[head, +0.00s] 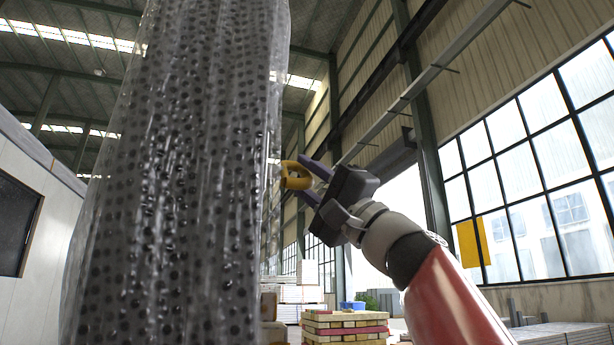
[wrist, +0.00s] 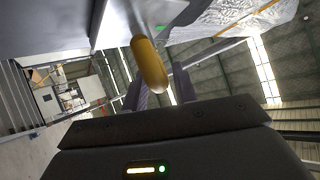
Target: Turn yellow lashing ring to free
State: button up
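The yellow lashing ring (head: 296,168) sticks out from the right edge of a tall, plastic-wrapped, dotted load in the head view. It also shows in the wrist view (wrist: 149,62), end-on as a rounded yellow bar. My gripper (head: 304,174) reaches in from the right, with its two purple fingers apart. In the wrist view the fingers (wrist: 158,92) stand on either side of the ring's near end. The ring lies between or just ahead of the fingertips. I cannot tell whether either finger touches it. The ring's mount is mostly hidden by the wrapped load.
The wrapped load (head: 180,170) fills the left-middle of the head view, close to my gripper. A stack of timber pallets (head: 345,327) stands on the floor behind. A yellow sheet (head: 473,242) shows at the windows. The space right of the load is open.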

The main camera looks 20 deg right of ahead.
grip_shut()
jog(key=shift+r+m+h+p, duration=0.2)
jog(key=shift+m+h+p, duration=0.3)
jog(key=shift+p, duration=0.05)
jog(key=m+h+p, duration=0.3)
jog(key=p, duration=0.1)
jog(key=shift+s+r+t, duration=0.1)
jog(key=shift+r+t, duration=0.2)
jog(key=m+h+p, duration=0.2)
jog(key=shift+f+m+h, duration=0.15)
jog(key=shift+m+h, duration=0.25)
jog(key=shift+f+m+g+h, duration=0.1)
jog(key=shift+m+g+h, duration=0.9)
jog(key=shift+m+g, duration=0.15)
jog(key=shift+o, duration=1.3)
grip_release()
